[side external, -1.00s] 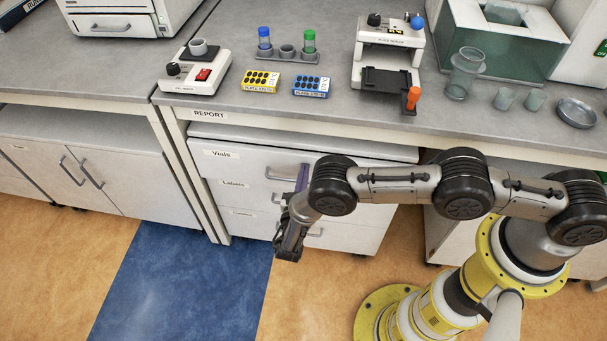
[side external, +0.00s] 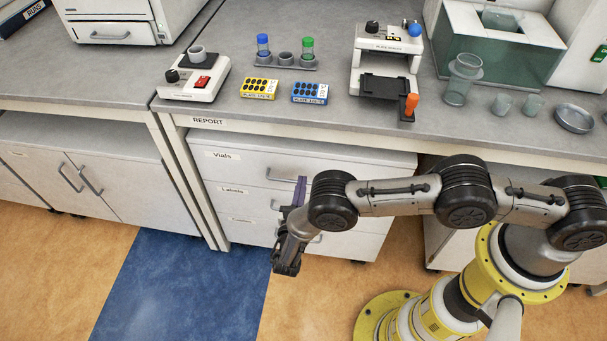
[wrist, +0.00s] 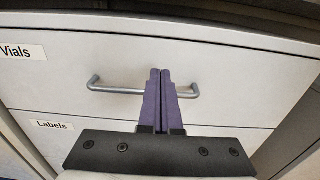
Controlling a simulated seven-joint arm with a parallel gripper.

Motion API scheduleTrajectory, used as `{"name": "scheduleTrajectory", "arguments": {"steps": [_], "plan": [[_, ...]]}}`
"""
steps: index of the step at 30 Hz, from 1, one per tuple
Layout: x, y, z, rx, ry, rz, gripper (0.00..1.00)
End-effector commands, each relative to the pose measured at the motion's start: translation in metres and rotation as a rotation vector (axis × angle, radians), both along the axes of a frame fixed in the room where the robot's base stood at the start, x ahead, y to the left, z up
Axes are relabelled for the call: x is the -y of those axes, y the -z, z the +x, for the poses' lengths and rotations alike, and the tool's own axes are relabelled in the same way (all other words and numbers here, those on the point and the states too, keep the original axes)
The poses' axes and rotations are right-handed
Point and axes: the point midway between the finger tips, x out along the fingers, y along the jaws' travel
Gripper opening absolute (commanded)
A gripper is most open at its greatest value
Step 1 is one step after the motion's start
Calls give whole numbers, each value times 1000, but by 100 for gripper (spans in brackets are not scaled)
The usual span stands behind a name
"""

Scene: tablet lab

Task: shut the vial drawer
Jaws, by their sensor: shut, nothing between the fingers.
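The vial drawer (side external: 248,162) is the top white drawer of the under-bench cabinet, labelled "Vials". Its front looks flush, or nearly so, with the Labels drawer (side external: 245,193) below. In the wrist view, the vial drawer's front (wrist: 230,70) fills the upper part, with its grey bar handle (wrist: 112,89) across the middle. My gripper (wrist: 160,72) has its purple fingers together and empty, overlapping the handle near its right end. In the side view, my gripper (side external: 302,180) is in front of the cabinet. Whether the fingers touch the drawer is unclear.
The floor (side external: 180,280) in front of the cabinet is clear.

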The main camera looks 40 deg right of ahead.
Motion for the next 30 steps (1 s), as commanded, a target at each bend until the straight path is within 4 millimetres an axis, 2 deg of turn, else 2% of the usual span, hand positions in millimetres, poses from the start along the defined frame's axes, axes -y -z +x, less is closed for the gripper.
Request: {"name": "scheduleTrajectory", "arguments": {"steps": [3, 10, 16, 20, 23, 26, 30], "plan": [[-21, 0, -21, 0, -5, -1, 0], [-53, 0, -53, 0, -3, -3, 0], [-67, 0, -68, -1, 0, -4, 0], [-68, -8, -68, 1, 24, 17, 0], [-61, -31, -59, 5, 89, 76, 0], [-46, -66, -48, 12, 194, 171, 0], [-16, -120, -40, 29, 359, 329, 0]]}}
